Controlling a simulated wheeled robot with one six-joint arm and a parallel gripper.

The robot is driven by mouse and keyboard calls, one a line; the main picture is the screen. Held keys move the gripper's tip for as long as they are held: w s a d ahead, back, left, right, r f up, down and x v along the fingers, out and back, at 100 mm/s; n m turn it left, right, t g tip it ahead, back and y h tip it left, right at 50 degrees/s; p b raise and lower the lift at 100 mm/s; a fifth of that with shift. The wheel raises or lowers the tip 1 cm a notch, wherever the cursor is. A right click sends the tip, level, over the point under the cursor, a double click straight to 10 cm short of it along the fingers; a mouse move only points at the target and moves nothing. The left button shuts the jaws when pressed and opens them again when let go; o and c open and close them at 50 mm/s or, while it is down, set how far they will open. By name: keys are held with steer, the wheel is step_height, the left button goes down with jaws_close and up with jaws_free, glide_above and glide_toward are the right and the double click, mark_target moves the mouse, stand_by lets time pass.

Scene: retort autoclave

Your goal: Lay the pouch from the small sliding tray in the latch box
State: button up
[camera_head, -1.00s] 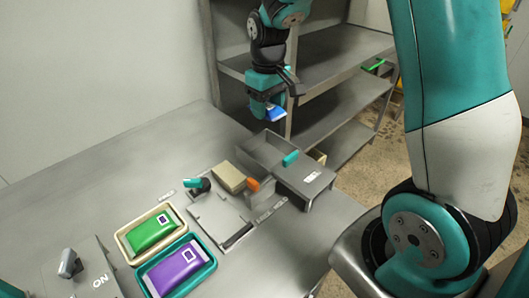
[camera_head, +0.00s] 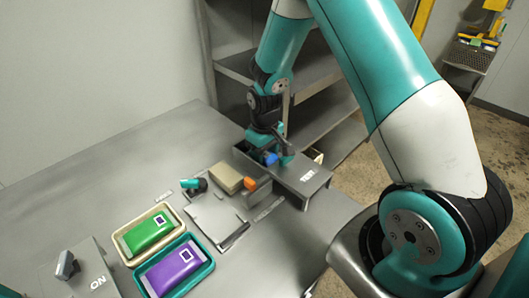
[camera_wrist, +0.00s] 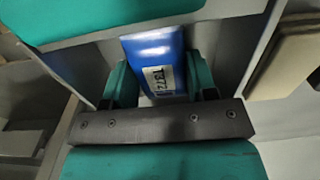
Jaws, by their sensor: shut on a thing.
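My gripper (camera_head: 268,157) is shut on a blue pouch (camera_wrist: 158,65) with a white label reading T372. In the wrist view the pouch stands between the two teal fingers, and its far end lies inside grey walls. In the head view only a small blue patch of the pouch (camera_head: 270,158) shows. The gripper is low in the open top of a grey metal box (camera_head: 240,153) at the back right of the table. Whether the pouch touches the box floor is hidden. A grey cover marked TEST (camera_head: 308,176) adjoins the box on the right.
A beige block (camera_head: 226,178) and an orange knob (camera_head: 250,184) are just left of the box. A flat grey plate (camera_head: 214,215) with a teal-tipped handle (camera_head: 192,184) lies nearer. Green (camera_head: 148,233) and purple (camera_head: 175,269) pouches lie in trays at the front.

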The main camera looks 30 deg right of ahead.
mark_target(265, 153)
steer(key=o, duration=0.9)
step_height(265, 153, up, 12)
steer(key=shift+s+a+r+n+y+p, duration=0.15)
steer(key=shift+s+a+r+n+y, duration=0.6)
steer(key=shift+s+a+r, duration=2.6)
steer(key=shift+s+a+r+n+y+p, duration=0.15)
steer(key=shift+s+a+r+n+y, duration=0.6)
steer(key=shift+s+a+r, duration=2.5)
steer(key=shift+s+a+r+n+y+p, duration=0.15)
steer(key=shift+s+a+r+n+y, duration=0.6)
steer(key=shift+s+a, duration=3)
